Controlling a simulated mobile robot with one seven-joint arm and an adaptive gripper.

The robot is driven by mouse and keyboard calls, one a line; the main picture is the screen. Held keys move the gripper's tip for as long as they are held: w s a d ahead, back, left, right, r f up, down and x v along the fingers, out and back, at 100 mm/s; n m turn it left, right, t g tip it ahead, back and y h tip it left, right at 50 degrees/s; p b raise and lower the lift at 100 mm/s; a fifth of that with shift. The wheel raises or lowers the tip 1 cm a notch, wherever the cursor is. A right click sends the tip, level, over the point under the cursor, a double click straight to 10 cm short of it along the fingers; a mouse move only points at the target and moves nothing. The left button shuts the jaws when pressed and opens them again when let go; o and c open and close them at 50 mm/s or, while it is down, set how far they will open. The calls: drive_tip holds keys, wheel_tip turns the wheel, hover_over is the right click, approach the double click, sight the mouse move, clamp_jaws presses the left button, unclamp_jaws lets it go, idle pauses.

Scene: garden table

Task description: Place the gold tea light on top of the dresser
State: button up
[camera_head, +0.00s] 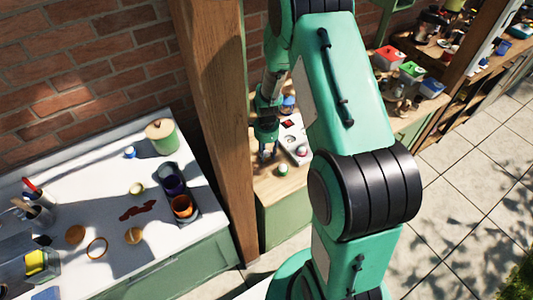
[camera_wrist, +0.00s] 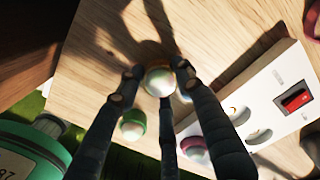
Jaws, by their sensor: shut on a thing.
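My gripper (camera_wrist: 157,77) is shut on the gold tea light (camera_wrist: 159,82), a round white candle with a thin gold-orange rim, in the wrist view. The fingers close around it from several sides. Below it is a light wooden top, which seems to be the dresser (camera_wrist: 100,65). In the head view my gripper (camera_head: 267,154) is low over this wooden top (camera_head: 265,187), behind the post, and the gold tea light is hidden or too small to tell. I cannot tell whether the tea light touches the wood.
A green tea light (camera_wrist: 132,125) and a pink tea light (camera_wrist: 195,149) stand close by. A white holder (camera_wrist: 262,92) with a red switch lies to the right. A wooden post (camera_head: 215,120) separates this top from a cluttered white counter (camera_head: 100,180) at left.

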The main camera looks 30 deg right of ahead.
drive_tip(key=o, duration=1.1)
drive_tip(key=shift+o, duration=0.2)
wheel_tip(320, 180, up, 11)
drive_tip(key=shift+f+p, duration=0.1)
drive_tip(key=shift+p, duration=0.5)
drive_tip(key=shift+r, duration=0.75)
